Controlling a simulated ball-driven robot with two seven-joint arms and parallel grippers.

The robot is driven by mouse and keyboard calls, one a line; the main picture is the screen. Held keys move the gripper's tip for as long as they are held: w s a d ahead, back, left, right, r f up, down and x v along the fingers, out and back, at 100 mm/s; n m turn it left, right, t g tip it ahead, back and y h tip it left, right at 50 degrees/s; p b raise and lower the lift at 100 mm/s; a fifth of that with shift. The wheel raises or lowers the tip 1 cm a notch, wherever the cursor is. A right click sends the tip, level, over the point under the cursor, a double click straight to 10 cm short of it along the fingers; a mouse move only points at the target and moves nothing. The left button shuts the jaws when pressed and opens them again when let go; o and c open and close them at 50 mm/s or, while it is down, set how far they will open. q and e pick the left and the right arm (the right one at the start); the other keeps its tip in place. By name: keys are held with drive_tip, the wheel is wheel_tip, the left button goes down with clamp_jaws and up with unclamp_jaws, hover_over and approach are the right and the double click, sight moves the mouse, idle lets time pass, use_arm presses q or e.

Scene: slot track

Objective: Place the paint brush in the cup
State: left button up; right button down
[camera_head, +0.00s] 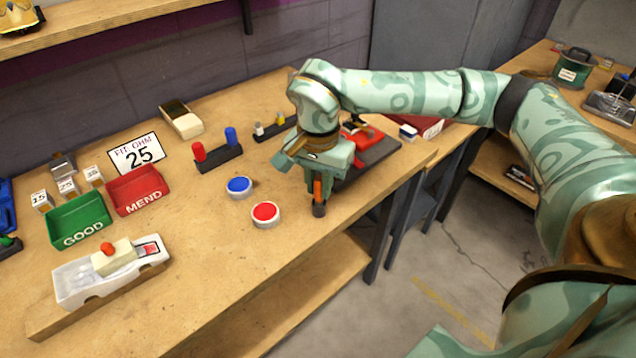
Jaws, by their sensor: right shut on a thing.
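My right gripper (318,192) points down over the front edge of the wooden workbench (225,265). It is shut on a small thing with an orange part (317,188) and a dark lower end. This may be the paint brush, but the gripper hides much of it and I cannot tell for sure. I see no plain cup on the bench. My left gripper is not in view.
A red button (265,214) and a blue button (239,187) sit left of the gripper. A green tray (78,220), a red tray (138,191) and a white device (111,272) are farther left. A dark board (374,152) lies behind the gripper.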

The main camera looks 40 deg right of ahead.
drive_tip(key=shift+f, duration=0.1)
drive_tip(key=c, duration=1.3)
unclamp_jaws()
use_arm(q)
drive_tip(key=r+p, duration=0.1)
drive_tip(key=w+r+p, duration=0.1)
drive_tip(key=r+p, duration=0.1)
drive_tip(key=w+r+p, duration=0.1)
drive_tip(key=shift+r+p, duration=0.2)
drive_tip(key=shift+p, duration=0.2)
use_arm(e)
wheel_tip(320, 180, up, 12)
drive_tip(key=shift+r, duration=0.15)
